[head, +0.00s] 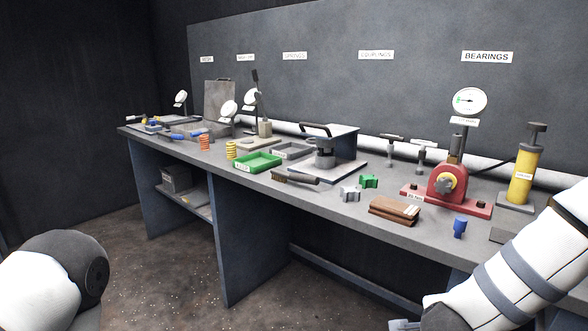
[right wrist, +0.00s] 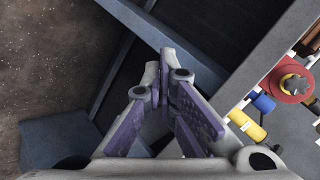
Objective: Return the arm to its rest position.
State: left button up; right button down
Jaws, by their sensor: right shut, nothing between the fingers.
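My right arm (head: 510,270) comes in from the right of the head view, in front of the workbench. Its gripper shows in the right wrist view (right wrist: 168,75), where the purple-padded fingers come together at their tips with nothing between them. It is shut and empty, apart from the bench items and pointing past the bench front toward the dark space below. In the head view, only a small grey part of its hand end shows at the bottom edge. A rounded part of my left arm (head: 60,275) shows at the lower left; its gripper is out of view.
The long bench (head: 330,208) carries a red bearing fixture (head: 447,187), a yellow cylinder (head: 523,178), a blue part (head: 460,227), a brown block (head: 395,211) and a green tray (head: 258,162). The floor (head: 180,275) in front is open.

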jog(key=s+a+f+n+g+y, duration=0.2)
jog(key=s+a+f+n, duration=0.1)
jog(key=s+f+n, duration=0.5)
jog(key=s+a+f+n+g+y, duration=0.2)
jog(key=s+f+n, duration=0.1)
jog(key=s+f, duration=0.55)
jog(key=s+n+g+y, duration=0.1)
jog(key=s+n+g, duration=0.4)
jog(key=s, duration=1.5)
jog(key=n, duration=0.2)
jog(key=shift+s+a+f+n+g, duration=0.25)
jog(key=shift+s+f+n+g, duration=0.05)
jog(key=shift+s+f+g, duration=0.1)
